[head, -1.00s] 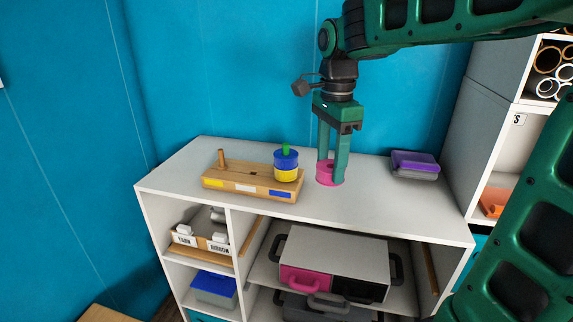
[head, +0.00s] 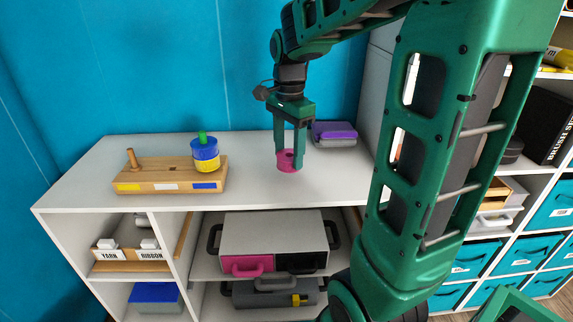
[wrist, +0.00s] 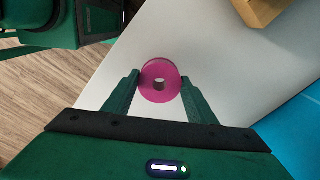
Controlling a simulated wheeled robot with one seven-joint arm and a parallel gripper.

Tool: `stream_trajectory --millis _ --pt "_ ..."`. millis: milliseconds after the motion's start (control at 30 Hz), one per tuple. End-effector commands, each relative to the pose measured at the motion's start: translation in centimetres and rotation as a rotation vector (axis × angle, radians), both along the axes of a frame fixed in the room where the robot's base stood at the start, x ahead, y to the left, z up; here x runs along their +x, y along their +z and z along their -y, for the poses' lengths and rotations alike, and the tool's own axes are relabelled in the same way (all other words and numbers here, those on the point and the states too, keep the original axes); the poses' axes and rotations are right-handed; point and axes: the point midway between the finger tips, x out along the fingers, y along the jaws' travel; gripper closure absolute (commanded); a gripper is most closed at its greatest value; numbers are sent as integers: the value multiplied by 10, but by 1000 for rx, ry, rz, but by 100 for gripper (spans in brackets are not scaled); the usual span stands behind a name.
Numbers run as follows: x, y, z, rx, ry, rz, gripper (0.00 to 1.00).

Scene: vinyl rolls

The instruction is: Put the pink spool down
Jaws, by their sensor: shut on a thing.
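The pink spool (head: 285,162) is a short ring with a hole through its middle. My gripper (head: 290,157) points straight down and is shut on it, one finger on each side.
A blue-and-yellow spool (head: 206,152) with a green top stands at the peg board's right end; a bare peg (head: 133,158) is at its left. A purple-and-grey box (head: 335,134) sits behind, right of my gripper. The cabinet top in front is clear.

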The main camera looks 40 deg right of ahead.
Motion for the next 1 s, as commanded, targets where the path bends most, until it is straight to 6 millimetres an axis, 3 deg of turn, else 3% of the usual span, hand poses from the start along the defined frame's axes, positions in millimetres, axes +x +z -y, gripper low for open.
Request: stream_trajectory --millis 333,767,800,867,1000 --pt "-1 -38 1 0 0 -2 81" --pt "0 -43 1 0 0 0 81" --pt "0 -43 1 0 0 0 39" --pt "0 -43 1 0 0 0 30" --pt "0 -43 1 0 -1 0 30"
